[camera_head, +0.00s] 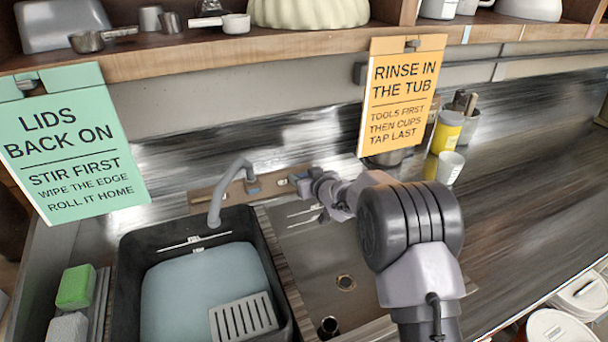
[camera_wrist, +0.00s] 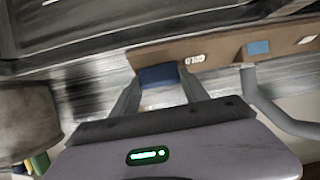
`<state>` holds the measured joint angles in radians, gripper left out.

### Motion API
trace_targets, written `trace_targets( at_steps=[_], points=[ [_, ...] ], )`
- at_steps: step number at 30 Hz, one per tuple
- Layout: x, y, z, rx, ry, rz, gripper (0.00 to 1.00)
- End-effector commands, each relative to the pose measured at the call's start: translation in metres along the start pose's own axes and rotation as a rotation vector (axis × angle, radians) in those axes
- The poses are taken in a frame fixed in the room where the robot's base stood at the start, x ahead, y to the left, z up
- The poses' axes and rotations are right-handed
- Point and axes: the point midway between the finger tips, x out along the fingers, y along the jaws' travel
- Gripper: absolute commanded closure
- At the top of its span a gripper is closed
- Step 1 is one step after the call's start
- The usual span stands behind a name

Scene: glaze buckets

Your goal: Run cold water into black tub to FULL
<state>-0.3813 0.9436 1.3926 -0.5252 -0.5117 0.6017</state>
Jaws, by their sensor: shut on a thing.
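The black tub (camera_head: 133,262) stands in the left sink and holds pale blue water (camera_head: 190,285). A white line (camera_head: 195,240) with small lettering shows on its far inner wall, just above the water. A grey spout (camera_head: 215,205) hangs over the tub's far rim; I see no stream below it. It also shows in the wrist view (camera_wrist: 285,115). My gripper (camera_head: 300,180) is at the right end of the wooden tap board (camera_head: 205,198). In the wrist view, my gripper (camera_wrist: 160,88) is shut on a blue tap handle (camera_wrist: 158,73). The small label beside it is unreadable.
A slotted grey piece (camera_head: 243,318) lies at the tub's near right. The right sink basin (camera_head: 315,255) is empty with a drain. Two hanging signs (camera_head: 70,140) (camera_head: 400,100) flank the tap. A green sponge (camera_head: 76,286) sits left; cups stand at right.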

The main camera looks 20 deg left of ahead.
Motion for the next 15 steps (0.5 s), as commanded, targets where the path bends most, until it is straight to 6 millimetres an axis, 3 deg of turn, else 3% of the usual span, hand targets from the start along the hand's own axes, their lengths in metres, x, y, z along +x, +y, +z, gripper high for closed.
trace_targets(
  at_steps=[15],
  points=[
    [-0.0027, 0.0037, -0.0058, -0.319, -0.003, -0.192, 0.88]
  ],
)
